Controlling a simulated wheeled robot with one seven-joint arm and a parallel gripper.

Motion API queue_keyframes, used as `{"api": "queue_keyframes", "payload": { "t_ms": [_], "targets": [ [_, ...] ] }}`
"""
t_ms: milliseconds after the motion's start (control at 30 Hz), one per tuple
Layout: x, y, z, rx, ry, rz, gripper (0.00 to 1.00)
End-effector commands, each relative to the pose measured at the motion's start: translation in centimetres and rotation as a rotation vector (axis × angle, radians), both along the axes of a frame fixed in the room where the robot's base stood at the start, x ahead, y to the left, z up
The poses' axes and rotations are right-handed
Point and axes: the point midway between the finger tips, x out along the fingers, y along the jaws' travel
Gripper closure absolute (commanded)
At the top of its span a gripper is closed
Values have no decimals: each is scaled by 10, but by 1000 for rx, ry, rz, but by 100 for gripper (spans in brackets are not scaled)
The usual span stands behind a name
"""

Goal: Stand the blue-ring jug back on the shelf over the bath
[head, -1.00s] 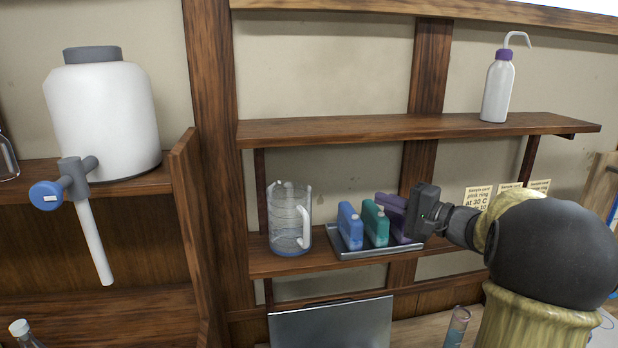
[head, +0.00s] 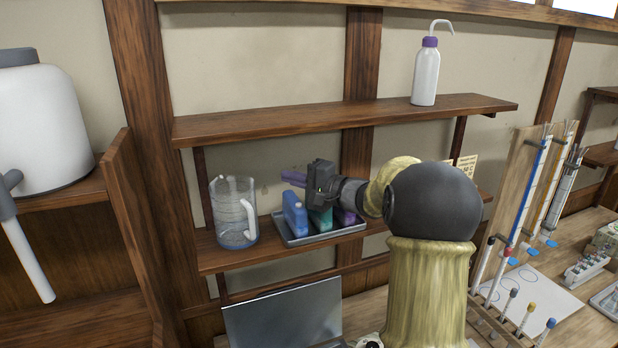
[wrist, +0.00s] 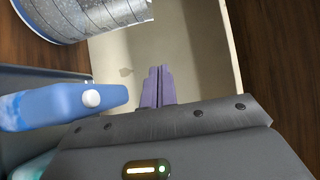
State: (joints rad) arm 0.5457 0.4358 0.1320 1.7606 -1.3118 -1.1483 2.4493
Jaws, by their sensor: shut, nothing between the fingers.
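The clear graduated jug (head: 234,212), bluish at its base, stands upright on the lower wooden shelf (head: 262,259), at the left end, with its handle toward the front right. It also shows in the wrist view, cut off at the top left (wrist: 88,14). My gripper (head: 286,179) is shut and empty, its purple fingers pointing left above the blue pack. The fingertips are to the right of the jug and apart from it. In the wrist view the shut fingers (wrist: 157,86) show against the pale wall. I cannot clearly make out a bath.
A grey tray (head: 345,231) right of the jug holds a blue pack (head: 294,214), a teal pack (head: 320,219) and a purple pack (head: 345,216), close under my gripper. The upper shelf (head: 300,120) runs above, carrying a wash bottle (head: 426,76). A grey panel (head: 285,318) stands below.

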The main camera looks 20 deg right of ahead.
Motion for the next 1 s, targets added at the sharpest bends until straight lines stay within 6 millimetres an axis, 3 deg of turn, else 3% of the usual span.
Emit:
{"api": "queue_keyframes", "payload": {
  "t_ms": [300, 667, 1000],
  "targets": [
    [45, 35, 2, 1, 1, 3, 100],
    [83, 66, 2, 1, 1, 1, 100],
    [54, 81, 2, 1, 1, 1, 100]
  ]
}}
